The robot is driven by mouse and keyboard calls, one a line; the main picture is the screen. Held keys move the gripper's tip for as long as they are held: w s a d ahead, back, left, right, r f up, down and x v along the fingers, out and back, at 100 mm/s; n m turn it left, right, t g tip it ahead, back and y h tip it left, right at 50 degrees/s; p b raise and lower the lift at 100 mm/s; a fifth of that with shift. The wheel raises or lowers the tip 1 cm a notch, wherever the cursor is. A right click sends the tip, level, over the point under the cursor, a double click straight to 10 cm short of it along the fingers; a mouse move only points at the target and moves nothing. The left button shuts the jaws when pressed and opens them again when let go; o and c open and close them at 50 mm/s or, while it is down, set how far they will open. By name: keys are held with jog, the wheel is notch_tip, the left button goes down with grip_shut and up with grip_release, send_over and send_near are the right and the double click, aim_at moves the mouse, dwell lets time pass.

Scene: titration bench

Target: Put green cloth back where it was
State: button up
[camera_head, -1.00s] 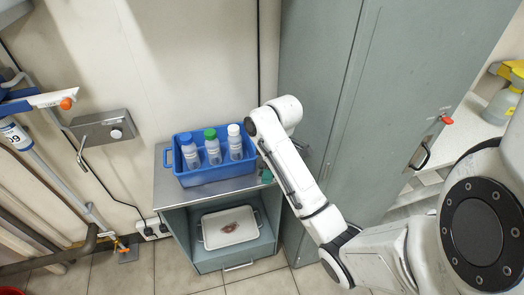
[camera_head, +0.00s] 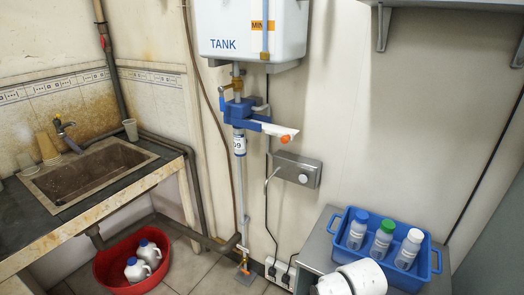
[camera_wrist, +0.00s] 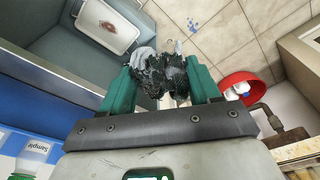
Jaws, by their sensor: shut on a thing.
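In the wrist view, my gripper (camera_wrist: 160,82) has teal fingers shut on a crumpled dark grey-green cloth (camera_wrist: 168,70). The cloth bunches up between and beyond the fingertips, with paler patches at its edges. It hangs clear over the tiled floor. In the head view my gripper and the cloth are out of sight; only white parts of my arm show at the bottom edge, in front of the blue crate. No empty spot that is clearly the cloth's own shows.
A blue crate (camera_head: 339,247) with several bottles stands on a grey cabinet (camera_head: 312,255). A white tray (camera_wrist: 88,12) lies in its open shelf. A sink (camera_head: 85,175) is at left, with a red basin (camera_head: 105,265) holding white jugs below. A tank (camera_head: 225,25) hangs on the wall.

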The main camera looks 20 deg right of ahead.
jog(key=a+f+m, duration=0.1)
jog(key=a+f, duration=0.2)
jog(key=a, duration=0.6)
jog(key=shift+a+f+b, duration=0.15)
jog(key=shift+a+b, duration=0.1)
jog(key=shift+b, duration=0.05)
